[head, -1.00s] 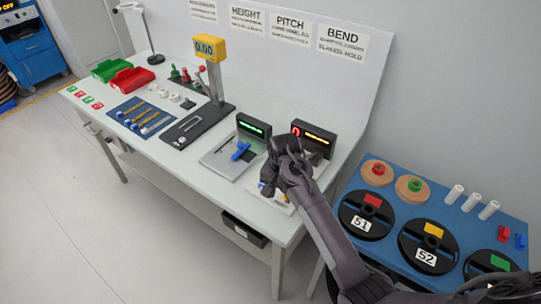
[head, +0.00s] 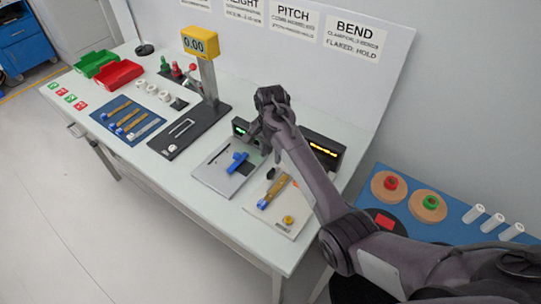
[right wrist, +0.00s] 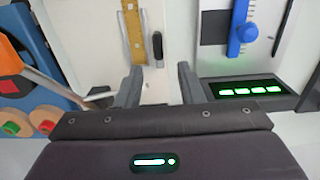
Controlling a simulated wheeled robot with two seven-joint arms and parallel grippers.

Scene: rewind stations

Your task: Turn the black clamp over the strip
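The black clamp (head: 270,173) is a small dark lever on the pale plate (head: 300,212) of the right-hand bench station. It lies beside the gold strip (head: 277,187) and does not cross it. In the right wrist view the clamp (right wrist: 157,45) stands just right of the strip (right wrist: 133,38), roughly parallel to it. My right gripper (right wrist: 159,70) is open and empty, its fingertips just short of the clamp's near end. In the head view my right gripper (head: 262,143) is near the displays behind the plate, its fingertips partly hidden. My left gripper is not in view.
A grey station with a blue slider (head: 237,161) stands just left of the plate. Two displays, one green-lit (head: 240,130) and one orange-lit (head: 324,150), stand behind. A yellow knob (head: 288,220) sits on the plate's front part. A blue spool table (head: 455,215) is at right.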

